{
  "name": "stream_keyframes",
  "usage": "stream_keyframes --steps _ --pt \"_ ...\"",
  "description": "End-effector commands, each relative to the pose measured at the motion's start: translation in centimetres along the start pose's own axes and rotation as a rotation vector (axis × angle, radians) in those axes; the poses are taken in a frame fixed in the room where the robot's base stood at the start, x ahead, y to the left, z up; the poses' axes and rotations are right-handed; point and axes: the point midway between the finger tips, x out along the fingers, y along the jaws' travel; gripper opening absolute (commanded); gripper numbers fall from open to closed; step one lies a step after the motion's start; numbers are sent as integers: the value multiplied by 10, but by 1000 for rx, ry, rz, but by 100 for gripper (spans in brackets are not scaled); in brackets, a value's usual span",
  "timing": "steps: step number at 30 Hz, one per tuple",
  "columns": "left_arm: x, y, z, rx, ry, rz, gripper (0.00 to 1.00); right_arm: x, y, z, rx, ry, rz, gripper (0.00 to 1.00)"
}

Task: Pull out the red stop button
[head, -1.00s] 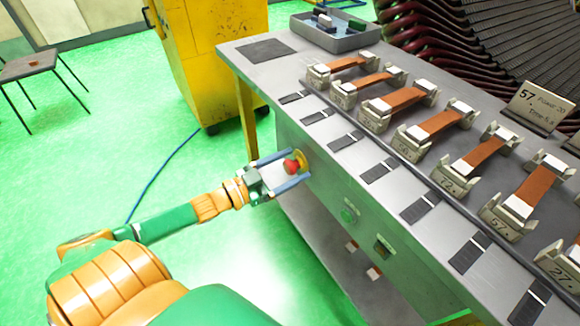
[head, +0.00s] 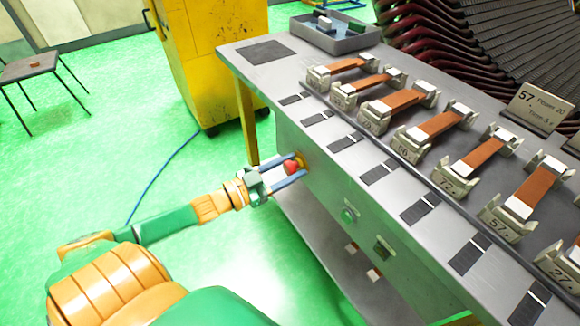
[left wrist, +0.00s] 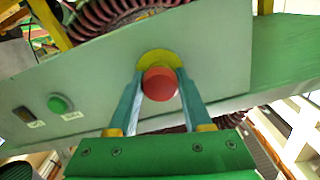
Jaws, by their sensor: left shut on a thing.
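The red stop button (head: 291,167) sits on a yellow base (head: 301,159) on the front panel of the grey workbench (head: 330,195). It also shows in the left wrist view as a round red cap (left wrist: 160,84) in front of a yellow disc (left wrist: 158,60). My left gripper (head: 290,168) has its two blue fingers closed on the sides of the red button; the fingers also show in the left wrist view (left wrist: 160,88). My right gripper is not in view.
A green button (head: 348,215) and a dark switch (head: 383,248) are on the same panel, right of the stop button. Several holders with copper-coloured strips (head: 401,101) stand on the bench top. A yellow cabinet (head: 212,60) stands behind. The green floor (head: 110,150) left of the bench is mostly clear.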

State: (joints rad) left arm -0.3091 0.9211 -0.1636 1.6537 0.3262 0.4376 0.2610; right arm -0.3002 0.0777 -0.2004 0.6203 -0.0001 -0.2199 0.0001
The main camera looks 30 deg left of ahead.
Motion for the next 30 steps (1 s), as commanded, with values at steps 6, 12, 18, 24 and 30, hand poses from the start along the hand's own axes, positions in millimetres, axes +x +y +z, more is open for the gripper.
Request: stream_keyframes --steps 6,12,18,24,30 --pt "0 0 1 0 -1 1 0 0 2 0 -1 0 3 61" --pt "0 0 1 0 -2 1 0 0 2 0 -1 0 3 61" --pt "0 0 1 0 -2 1 0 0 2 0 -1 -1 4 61" --pt "0 1 1 0 -2 1 0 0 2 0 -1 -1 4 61" --pt "-4 0 -3 -1 -4 0 0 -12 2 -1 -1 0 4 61"
